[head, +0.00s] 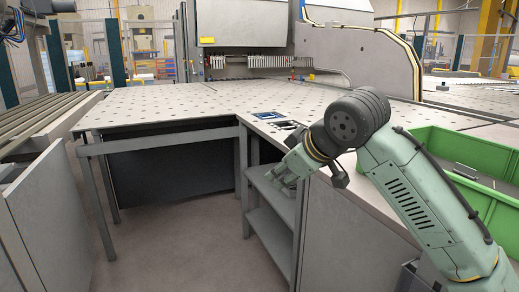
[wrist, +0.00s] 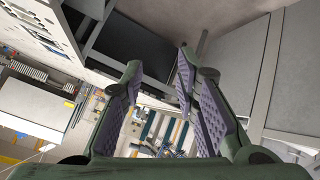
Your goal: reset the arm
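My gripper (head: 284,178) is at the end of my green arm, which reaches in from the lower right and bends down to the left in the head view. It hangs beside the table's front edge, over or in front of the grey shelf unit; I cannot tell the exact gap. In the wrist view my gripper (wrist: 160,68) shows two purple-padded fingers spread apart with nothing between them. In the head view my wrist and forearm partly hide the gripper's surroundings.
The perforated table (head: 190,100) spans the middle. A blue-and-white sheet (head: 268,115) lies on it near my wrist. A green bin (head: 463,152) sits right of my arm. The shelf unit (head: 270,208) stands below the gripper. Open floor (head: 180,235) lies to the left.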

